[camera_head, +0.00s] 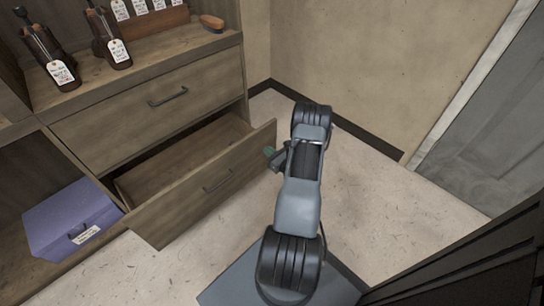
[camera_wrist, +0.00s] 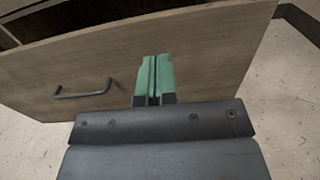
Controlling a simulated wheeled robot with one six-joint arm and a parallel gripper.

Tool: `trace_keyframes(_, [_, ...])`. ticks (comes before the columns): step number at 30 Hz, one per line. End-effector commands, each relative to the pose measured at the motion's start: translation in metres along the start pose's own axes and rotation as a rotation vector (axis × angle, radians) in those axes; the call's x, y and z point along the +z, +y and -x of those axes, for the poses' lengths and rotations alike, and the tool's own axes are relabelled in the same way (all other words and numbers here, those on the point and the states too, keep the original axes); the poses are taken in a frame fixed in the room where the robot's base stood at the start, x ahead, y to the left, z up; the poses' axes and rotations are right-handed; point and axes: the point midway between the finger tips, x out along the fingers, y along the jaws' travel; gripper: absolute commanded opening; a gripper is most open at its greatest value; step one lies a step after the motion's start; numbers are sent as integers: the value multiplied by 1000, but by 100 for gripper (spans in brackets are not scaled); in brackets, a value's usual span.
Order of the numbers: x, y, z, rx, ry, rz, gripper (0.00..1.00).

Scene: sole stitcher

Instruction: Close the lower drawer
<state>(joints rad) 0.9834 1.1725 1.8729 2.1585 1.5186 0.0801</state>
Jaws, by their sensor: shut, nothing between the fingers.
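The lower drawer (camera_head: 204,190) is pulled out of the wooden cabinet, and its inside looks empty. Its front panel carries a dark bar handle (camera_head: 217,182). My gripper (camera_head: 269,152) is by the right end of the drawer front, on the outer side. In the wrist view the gripper's green fingertips (camera_wrist: 155,80) are together with nothing between them. They lie in front of the drawer panel (camera_wrist: 210,50), to the right of the handle (camera_wrist: 83,90). I cannot tell whether the fingertips touch the panel.
The upper drawer (camera_head: 150,110) is shut. A purple box (camera_head: 70,215) sits in the open bay left of the lower drawer. Tagged boots (camera_head: 108,35) and a brush (camera_head: 211,23) are on the cabinet top. A wall and a grey door (camera_head: 495,130) are at the right. The floor between is clear.

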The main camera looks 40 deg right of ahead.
Motion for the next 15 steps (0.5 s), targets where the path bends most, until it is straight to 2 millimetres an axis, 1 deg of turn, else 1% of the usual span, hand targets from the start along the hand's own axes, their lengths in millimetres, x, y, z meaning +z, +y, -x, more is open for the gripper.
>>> trace_keyframes(1, [-3,1,-11,6,-1,3,0])
trace_keyframes(6, [-3,1,-43,6,0,2,0])
trace_keyframes(12, [-2,1,-71,4,-1,2,0])
trace_keyframes(15, [-2,1,-81,4,0,1,0])
